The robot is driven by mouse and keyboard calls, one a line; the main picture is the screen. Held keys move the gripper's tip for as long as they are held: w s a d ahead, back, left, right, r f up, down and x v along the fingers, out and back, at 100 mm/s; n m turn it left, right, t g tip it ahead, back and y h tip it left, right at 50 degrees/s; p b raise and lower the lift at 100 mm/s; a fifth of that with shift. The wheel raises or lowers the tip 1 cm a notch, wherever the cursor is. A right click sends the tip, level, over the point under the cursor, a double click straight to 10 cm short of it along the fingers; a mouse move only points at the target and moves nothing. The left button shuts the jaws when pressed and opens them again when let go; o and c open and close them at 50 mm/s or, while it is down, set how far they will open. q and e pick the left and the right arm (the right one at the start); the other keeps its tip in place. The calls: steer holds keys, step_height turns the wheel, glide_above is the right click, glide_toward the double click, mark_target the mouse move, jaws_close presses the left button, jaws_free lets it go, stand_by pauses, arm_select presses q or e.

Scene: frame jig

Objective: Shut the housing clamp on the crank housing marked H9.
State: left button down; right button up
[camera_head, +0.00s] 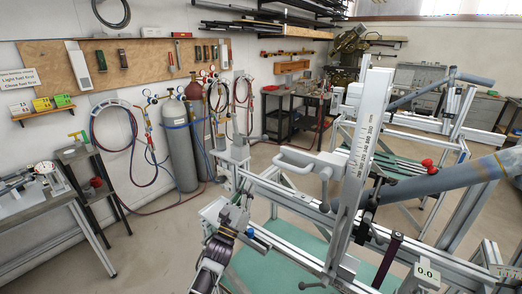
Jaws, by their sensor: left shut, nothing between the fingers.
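My left gripper (238,207) reaches up from the bottom, left of centre, at the left end of the metal frame jig (290,195). It is shut with nothing visible between its fingers. A small blue part (250,233) shows close beside it. No H9 mark is readable, and I cannot tell which part is the crank housing or its clamp. A grey looped handle (297,158) and a lever (325,188) sit by the upright ruled post (362,140) in the middle. A thick blue-grey tube (445,178) meets the jig from the right. My right gripper is not in view.
A second jig (425,122) stands behind at right. Gas cylinders (180,145) and hoses line the left wall. A bench (45,205) and small stand (88,175) are at left. A red knob (429,163) sticks up by the tube. Floor between bench and jig is clear.

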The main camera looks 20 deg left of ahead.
mark_target(256, 138)
arm_select(q)
steer(key=w+r+p, duration=0.4)
steer(key=w+r, duration=0.5)
steer(key=shift+w+d, duration=0.15)
steer(key=shift+d, duration=0.3)
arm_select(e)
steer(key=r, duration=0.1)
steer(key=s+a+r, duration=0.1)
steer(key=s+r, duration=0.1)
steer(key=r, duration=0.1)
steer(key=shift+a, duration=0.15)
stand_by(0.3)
arm_select(q)
steer(key=shift+a+r, duration=0.1)
steer(key=shift+r, duration=0.05)
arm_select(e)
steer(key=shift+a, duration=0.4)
arm_select(q)
steer(key=shift+n, duration=0.3)
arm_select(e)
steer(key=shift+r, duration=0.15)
